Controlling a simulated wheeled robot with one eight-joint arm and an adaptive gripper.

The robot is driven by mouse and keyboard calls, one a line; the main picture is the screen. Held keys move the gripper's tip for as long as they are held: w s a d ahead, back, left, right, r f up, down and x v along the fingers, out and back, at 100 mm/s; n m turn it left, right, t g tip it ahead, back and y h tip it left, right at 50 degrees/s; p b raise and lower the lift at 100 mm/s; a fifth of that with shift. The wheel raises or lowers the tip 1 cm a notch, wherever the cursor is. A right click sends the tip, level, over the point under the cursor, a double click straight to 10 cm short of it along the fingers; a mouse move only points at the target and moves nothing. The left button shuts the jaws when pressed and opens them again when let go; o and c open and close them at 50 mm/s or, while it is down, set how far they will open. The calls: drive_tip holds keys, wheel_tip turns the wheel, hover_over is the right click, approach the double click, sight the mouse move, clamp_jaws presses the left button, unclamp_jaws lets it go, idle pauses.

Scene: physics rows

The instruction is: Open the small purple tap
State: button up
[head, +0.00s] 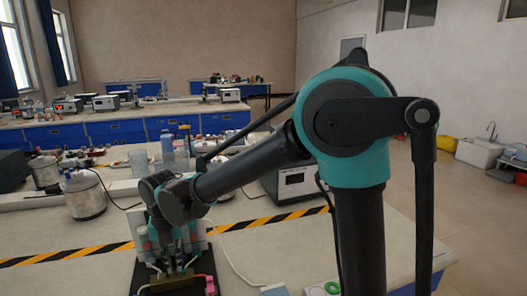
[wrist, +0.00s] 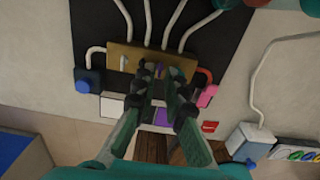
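A brass-coloured block (wrist: 125,57) with several white tubes sits on a dark board (wrist: 90,25) in the wrist view. A small purple piece (wrist: 159,70), which looks like the small purple tap, shows on the block between my fingertips. My gripper (wrist: 160,80) points at it, its fingers a narrow gap apart. Whether they touch the tap is not clear, as the fingers partly hide it. In the head view my gripper (head: 172,262) is over the block, and the tap cannot be made out.
A blue knob (wrist: 88,80) is left of the block, and a pink part (wrist: 207,95) with a red tube is at its right. A purple square (wrist: 167,117) lies below. A pale blue-and-white container (wrist: 248,142) stands lower right. A grey box (head: 292,181) stands behind my arm.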

drive_tip(key=shift+f, duration=0.25)
drive_tip(key=shift+r, duration=0.35)
idle(0.3)
clamp_jaws()
drive_tip(key=shift+c, duration=0.7)
unclamp_jaws()
drive_tip(key=shift+o, duration=0.7)
wheel_tip(320, 180, up, 7)
